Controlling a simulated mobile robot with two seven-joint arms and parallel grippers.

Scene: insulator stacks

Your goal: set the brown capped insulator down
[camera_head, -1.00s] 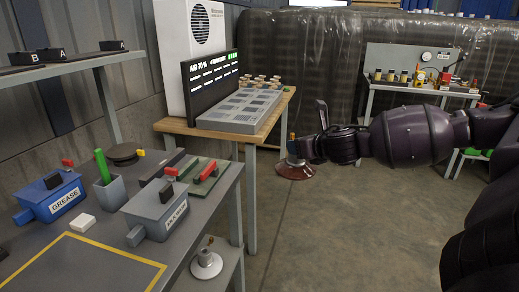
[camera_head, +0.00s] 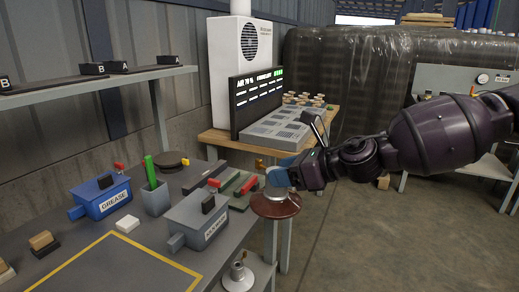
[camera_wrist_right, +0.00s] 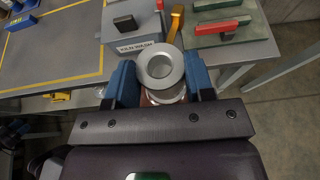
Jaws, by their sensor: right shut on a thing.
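My right gripper (camera_head: 284,180) is shut on the brown capped insulator (camera_head: 276,206), a wide brown disc with a metal cap. It hangs upright in the air just right of the workbench edge. In the right wrist view, the gripper's blue fingers (camera_wrist_right: 163,82) close on both sides of the insulator's round metal cap (camera_wrist_right: 161,68); most of the brown disc is hidden beneath. The grey workbench (camera_head: 110,247) has a yellow-outlined area on its top.
A blue grease box (camera_head: 101,197), a grey wash box (camera_head: 198,220), a grey cup with a green stick (camera_head: 155,197) and a green board (camera_head: 240,190) stand on the bench. Another insulator (camera_head: 238,275) sits on a lower shelf. A console (camera_head: 280,128) stands behind.

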